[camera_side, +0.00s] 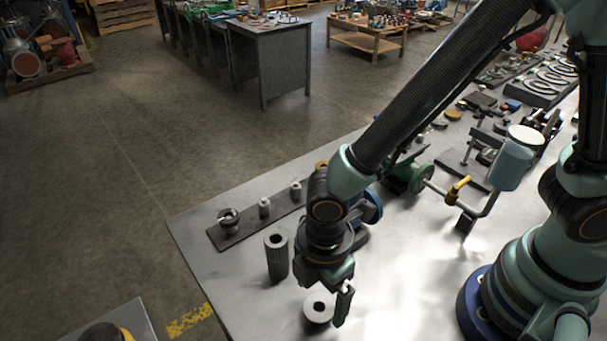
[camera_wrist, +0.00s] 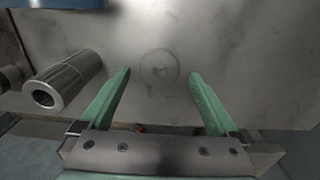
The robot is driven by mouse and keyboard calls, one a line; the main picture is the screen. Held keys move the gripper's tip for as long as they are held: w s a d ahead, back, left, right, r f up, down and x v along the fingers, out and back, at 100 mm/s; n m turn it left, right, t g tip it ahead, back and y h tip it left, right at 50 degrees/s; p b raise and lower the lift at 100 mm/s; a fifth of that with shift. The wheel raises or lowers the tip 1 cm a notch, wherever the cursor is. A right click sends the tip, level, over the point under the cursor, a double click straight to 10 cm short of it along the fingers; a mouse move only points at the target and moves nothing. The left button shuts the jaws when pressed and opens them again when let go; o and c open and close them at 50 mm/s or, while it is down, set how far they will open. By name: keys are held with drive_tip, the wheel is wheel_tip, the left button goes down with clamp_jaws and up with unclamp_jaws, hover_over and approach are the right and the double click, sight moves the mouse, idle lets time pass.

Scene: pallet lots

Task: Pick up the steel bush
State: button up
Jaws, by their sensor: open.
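The steel bush (camera_side: 319,307), a short, pale metal ring with a round hole, stands on the grey metal bench below my gripper (camera_side: 330,290). In the wrist view the bush (camera_wrist: 160,68) blends into the bench and shows between the tips of my two green fingers. My gripper (camera_wrist: 160,75) is open and empty, above the bush. In the side view the gripper hides part of the bush's upper edge. The height left between fingertips and bush is hard to tell.
A dark strip (camera_side: 257,221) with several small parts lies behind. Bench-mounted tools stand to the right. The bench's front is clear.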

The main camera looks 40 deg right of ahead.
drive_tip(key=shift+f, duration=1.3)
clamp_jaws()
drive_tip(key=shift+r, duration=0.1)
wheel_tip(320, 180, up, 19)
drive_tip(key=w+d+r+m, duration=0.1)
drive_tip(key=w+d+m, duration=0.1)
drive_tip(key=w+d, duration=0.1)
drive_tip(key=w+d+r+m, duration=0.2)
drive_tip(key=w+d, duration=0.1)
drive_tip(key=d, duration=0.3)
drive_tip(key=w+d+r+m, duration=0.2)
drive_tip(key=w+d, duration=0.2)
drive_tip(key=d, duration=0.1)
